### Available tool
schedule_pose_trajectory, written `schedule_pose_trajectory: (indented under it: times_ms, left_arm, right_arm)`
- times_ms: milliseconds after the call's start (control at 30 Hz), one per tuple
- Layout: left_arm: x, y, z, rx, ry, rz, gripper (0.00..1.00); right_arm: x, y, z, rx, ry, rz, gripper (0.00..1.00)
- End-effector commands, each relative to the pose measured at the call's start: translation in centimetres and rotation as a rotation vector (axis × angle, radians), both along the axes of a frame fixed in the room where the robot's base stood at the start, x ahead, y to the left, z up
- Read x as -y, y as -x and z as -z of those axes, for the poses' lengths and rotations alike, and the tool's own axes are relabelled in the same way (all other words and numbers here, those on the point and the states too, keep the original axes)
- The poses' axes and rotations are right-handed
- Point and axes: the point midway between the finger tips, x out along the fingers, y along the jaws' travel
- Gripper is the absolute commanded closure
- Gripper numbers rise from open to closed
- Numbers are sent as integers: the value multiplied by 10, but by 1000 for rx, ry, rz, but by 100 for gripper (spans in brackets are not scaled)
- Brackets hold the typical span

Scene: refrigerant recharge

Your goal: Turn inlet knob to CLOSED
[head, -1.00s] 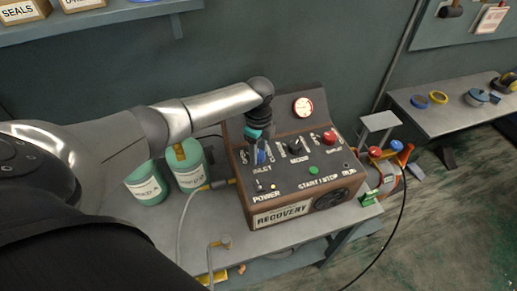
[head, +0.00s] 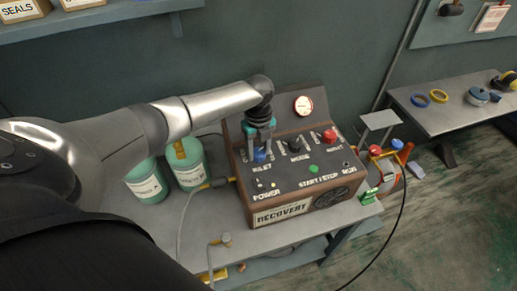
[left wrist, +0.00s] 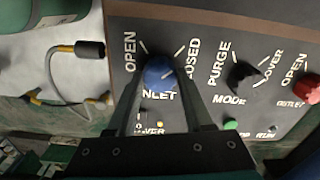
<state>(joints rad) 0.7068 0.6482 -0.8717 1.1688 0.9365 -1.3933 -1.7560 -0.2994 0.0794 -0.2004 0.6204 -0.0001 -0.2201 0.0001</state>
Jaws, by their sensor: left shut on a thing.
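The brown recovery machine (head: 285,213) stands on the bench with its sloped dark panel up. Its blue inlet knob (head: 260,156) is at the panel's left side, and it also shows in the left wrist view (left wrist: 158,72) between the OPEN and CLOSED marks. My left gripper (head: 261,150) reaches down from above with a finger on each side of the knob and is shut on it. A small pale mark shows on the knob, but I cannot tell for sure which label it points to. My right gripper is not in view.
The black mode knob (head: 297,146) and red outlet knob (head: 329,137) sit to the right on the panel, with a green button (head: 313,169) below. Green tanks (head: 188,170) stand left of the machine. A hose fitting (head: 217,184) joins its left side.

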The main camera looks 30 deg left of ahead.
Motion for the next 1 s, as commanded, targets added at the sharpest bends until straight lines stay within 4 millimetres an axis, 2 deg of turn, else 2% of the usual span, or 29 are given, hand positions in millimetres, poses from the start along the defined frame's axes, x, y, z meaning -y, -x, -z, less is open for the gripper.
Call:
schedule_pose_trajectory:
  times_ms: [333, 367, 600, 867, 1000]
  left_arm:
    - [1, 0, -1, 1, 2, 8, 100]
    - [1, 0, -1, 1, 2, 8, 45]
    - [1, 0, 0, 1, 0, 5, 19]
    - [0, 0, -1, 0, 0, 4, 19]
    - [0, -1, -11, 2, -1, 4, 19]
  right_arm:
    - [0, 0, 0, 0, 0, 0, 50]
    - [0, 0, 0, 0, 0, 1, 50]
    - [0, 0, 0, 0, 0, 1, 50]
    - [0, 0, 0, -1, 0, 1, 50]
    - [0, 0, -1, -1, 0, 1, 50]
